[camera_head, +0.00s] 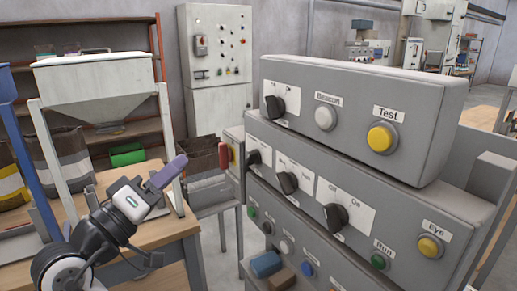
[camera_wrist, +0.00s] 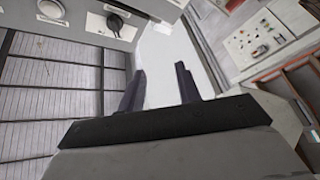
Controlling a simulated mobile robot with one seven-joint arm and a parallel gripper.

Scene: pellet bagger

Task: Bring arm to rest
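My arm shows at the lower left of the head view, raised beside the wooden table. My gripper (camera_head: 172,168) has purple fingers pointing up and to the right, toward the control panel (camera_head: 362,110), and is clear of it. In the wrist view the two dark fingers of my gripper (camera_wrist: 160,80) stand apart with nothing between them. The gripper is open and empty. Part of a panel with a black knob (camera_wrist: 117,22) shows at the top of the wrist view, beyond the fingers.
The grey panel has several knobs and buttons, including a yellow Test button (camera_head: 382,137). A white hopper (camera_head: 95,88) stands over the wooden table (camera_head: 150,241) at left. A grey cabinet (camera_head: 216,60) stands behind. A dark bin (camera_head: 202,155) lies between table and panel.

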